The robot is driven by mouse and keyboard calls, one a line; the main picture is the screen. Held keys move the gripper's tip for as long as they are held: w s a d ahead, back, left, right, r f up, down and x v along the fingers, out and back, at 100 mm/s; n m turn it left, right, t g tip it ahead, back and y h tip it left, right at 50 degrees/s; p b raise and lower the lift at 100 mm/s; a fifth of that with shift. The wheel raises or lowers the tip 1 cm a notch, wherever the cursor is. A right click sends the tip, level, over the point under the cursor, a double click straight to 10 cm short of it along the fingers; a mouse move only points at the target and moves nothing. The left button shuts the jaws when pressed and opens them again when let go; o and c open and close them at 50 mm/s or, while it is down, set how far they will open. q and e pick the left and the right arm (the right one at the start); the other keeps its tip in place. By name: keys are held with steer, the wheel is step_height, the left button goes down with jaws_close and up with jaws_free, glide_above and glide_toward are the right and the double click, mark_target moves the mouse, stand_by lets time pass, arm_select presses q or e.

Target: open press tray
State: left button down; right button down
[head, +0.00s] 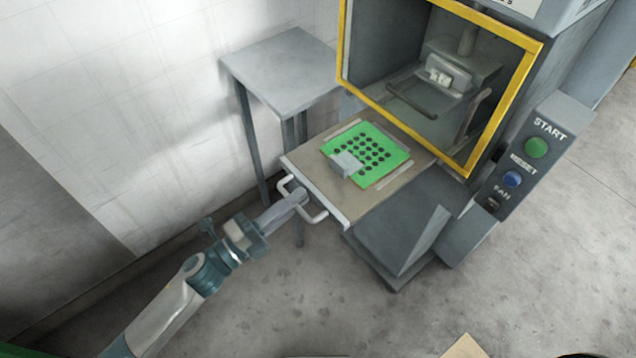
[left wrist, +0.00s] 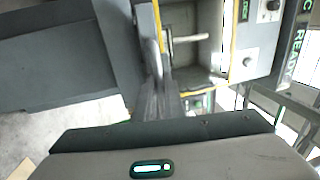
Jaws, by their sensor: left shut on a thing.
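The press tray (head: 318,190) is a flat beige tray that sticks out from the front of the press. A green plate (head: 383,162) with several dark holes lies on it, with a small grey block (head: 346,163) at its left part. A white bar handle (head: 318,215) is on the tray's front edge. My left gripper (head: 299,196) is shut on the handle. In the left wrist view its fingers (left wrist: 157,98) reach up to the tray edge, and the grip itself is partly hidden. My right gripper does not show.
The press (head: 390,40) has a yellow-framed opening. A control panel (head: 525,155) with START, RESET and FAN stands at its right. A small grey side table (head: 285,70) stands left of the tray by the wall. The floor in front is mostly clear.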

arm_select(q)
steer(key=shift+r+v, duration=0.15)
steer(key=shift+v, duration=0.6)
steer(key=shift+r+v, duration=0.15)
steer(key=shift+v, duration=0.65)
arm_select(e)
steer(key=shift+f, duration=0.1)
arm_select(q)
steer(key=c, duration=1.8)
jaws_free()
steer(key=shift+c, duration=0.2)
steer(key=shift+a+f, duration=0.1)
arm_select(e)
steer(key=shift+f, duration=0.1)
